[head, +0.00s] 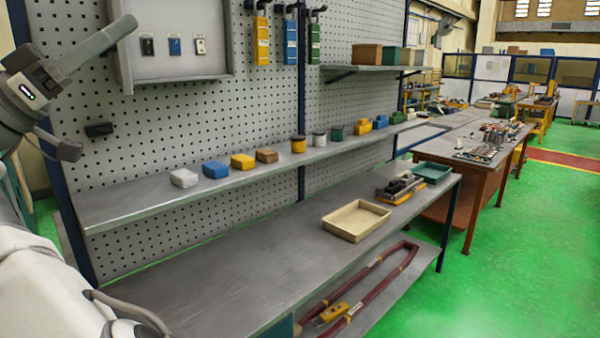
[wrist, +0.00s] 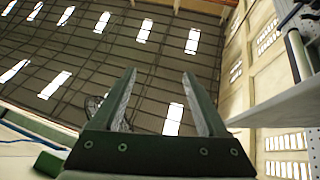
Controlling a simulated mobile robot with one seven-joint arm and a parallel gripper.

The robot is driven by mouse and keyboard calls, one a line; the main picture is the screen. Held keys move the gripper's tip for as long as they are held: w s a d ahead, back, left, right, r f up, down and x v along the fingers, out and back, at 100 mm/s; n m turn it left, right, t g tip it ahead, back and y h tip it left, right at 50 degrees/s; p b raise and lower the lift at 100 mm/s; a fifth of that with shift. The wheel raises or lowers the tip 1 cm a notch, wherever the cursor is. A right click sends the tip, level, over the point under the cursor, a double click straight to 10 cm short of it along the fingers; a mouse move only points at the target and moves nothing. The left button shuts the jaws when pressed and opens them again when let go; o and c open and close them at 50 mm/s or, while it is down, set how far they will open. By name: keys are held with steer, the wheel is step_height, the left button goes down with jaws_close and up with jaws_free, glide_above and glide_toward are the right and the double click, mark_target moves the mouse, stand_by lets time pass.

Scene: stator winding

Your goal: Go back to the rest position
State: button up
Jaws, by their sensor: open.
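My gripper (wrist: 159,75) shows in the wrist view with its two dark fingers spread apart. There is nothing between the fingers. In the head view, part of my arm fills the left edge, raised in front of the left end of the pegboard (head: 200,120). The gripper's jaws cannot be made out clearly there.
A grey workbench (head: 225,265) holds a beige tray (head: 357,220) and a green tray (head: 432,172). A narrow shelf (head: 130,200) above it carries several small coloured blocks and jars. A grey panel edge (wrist: 275,105) is right of the gripper in the wrist view. Green floor (head: 530,250) is clear at right.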

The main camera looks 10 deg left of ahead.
steer(key=w+d+r+n+t+y, duration=0.4)
steer(key=w+d+r, duration=0.3)
steer(key=w, duration=0.4)
steer(key=w+d+r+n+t+y, duration=0.3)
steer(key=w+d+r+t, duration=0.15)
steer(key=w+d, duration=0.5)
steer(key=w+d+f+n+y, duration=0.5)
steer(key=w+d+n+y, duration=0.15)
steer(key=d+y, duration=0.45)
steer(key=s+d+f+g, duration=0.5)
steer(key=s+f, duration=0.7)
steer(key=f, duration=0.3)
steer(key=s+d+f+m+g+y, duration=0.1)
steer(key=s+d+f+g, duration=0.4)
steer(key=s+f, duration=0.7)
steer(key=s+d+f+m+g, duration=0.1)
steer(key=s+d+f+g, duration=0.4)
steer(key=s+f, duration=0.8)
step_height(320, 180, down, 5)
steer(key=shift+d+r+g, duration=0.2)
steer(key=shift+g, duration=1.05)
